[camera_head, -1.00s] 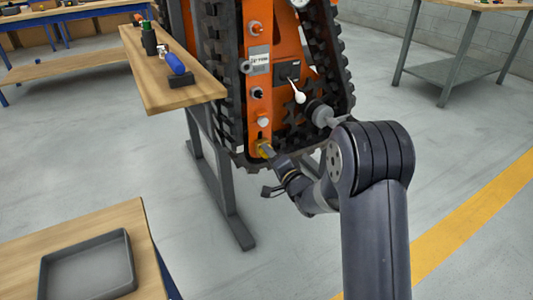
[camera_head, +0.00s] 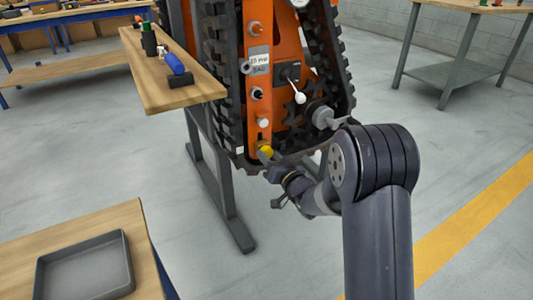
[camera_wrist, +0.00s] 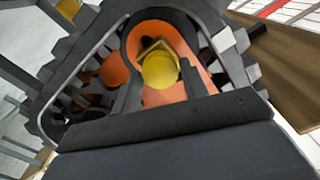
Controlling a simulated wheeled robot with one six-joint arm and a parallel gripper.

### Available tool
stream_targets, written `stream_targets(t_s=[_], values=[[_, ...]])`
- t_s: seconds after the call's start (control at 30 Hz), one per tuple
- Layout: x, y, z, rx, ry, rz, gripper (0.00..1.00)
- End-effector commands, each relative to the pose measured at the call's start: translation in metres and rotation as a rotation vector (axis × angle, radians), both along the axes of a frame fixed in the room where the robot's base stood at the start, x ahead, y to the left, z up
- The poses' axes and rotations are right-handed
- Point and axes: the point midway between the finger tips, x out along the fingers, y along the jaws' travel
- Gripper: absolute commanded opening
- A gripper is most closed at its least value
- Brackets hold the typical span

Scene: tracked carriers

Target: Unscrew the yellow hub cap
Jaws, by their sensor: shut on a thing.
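The yellow hub cap (camera_head: 265,151) sits low on the orange face of the tracked carrier (camera_head: 260,108). In the wrist view the yellow hub cap (camera_wrist: 160,70) is a round disc in front of a squarish brass-coloured part, near the rounded end of the orange plate. My gripper (camera_head: 271,159) reaches it from the lower right. In the wrist view my gripper's (camera_wrist: 160,88) dark fingers stand on either side of the cap, shut on it. The exact finger contact is partly hidden. Whether the cap has come away from the hub cannot be told.
Black toothed tracks (camera_head: 222,90) flank the orange face. Knobs and a white-tipped lever (camera_head: 299,97) stick out above the cap. A wooden shelf (camera_head: 165,85) with a blue-handled tool (camera_head: 175,63) is at upper left. A grey tray (camera_head: 85,268) lies on a bench at lower left.

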Motion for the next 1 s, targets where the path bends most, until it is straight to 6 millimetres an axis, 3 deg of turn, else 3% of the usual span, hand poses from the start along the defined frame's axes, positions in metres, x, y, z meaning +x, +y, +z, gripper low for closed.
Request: stream_targets(t_s=[0.23, 0.8, 1.0], values=[[0.0001, 0.0003, 0.0003, -0.063, -0.044, 0.001, 0.23], [0.0003, 0.0003, 0.0005, -0.587, -0.398, -0.001, 0.23], [0.0003, 0.0003, 0.0005, -0.697, -0.472, -0.001, 0.23]])
